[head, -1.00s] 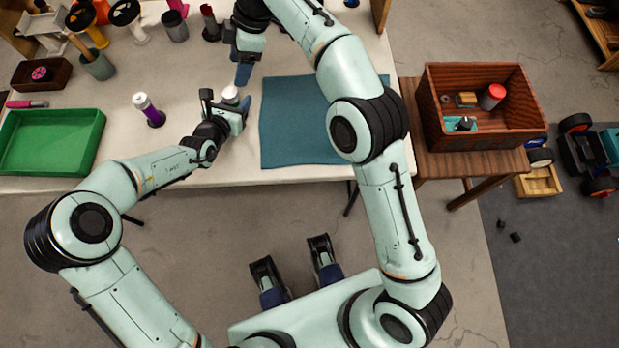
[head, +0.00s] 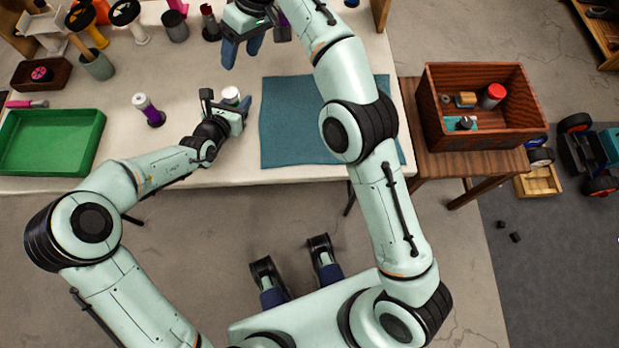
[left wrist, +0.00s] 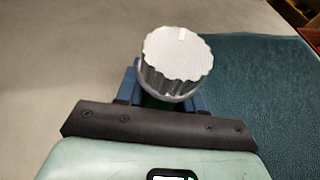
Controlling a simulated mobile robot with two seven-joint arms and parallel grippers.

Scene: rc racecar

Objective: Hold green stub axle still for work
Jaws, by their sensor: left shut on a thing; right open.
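The green stub axle shows as a white ridged cap (left wrist: 177,58) in the left wrist view, with a sliver of dark green under it. The same white top (head: 231,95) shows in the head view, just left of the blue mat. My left gripper (head: 240,106) is shut on it, low over the table, and its blue fingers hide most of the body. The axle looks roughly upright. My right gripper (head: 242,48) is open and empty, above the table and beyond the axle, apart from it.
A blue mat (head: 300,125) lies bare right of the axle. A purple piece with a white top (head: 148,109) and a green tray (head: 50,112) are to the left. Several parts and cups crowd the back left. A wooden box (head: 485,145) stands on a side stool.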

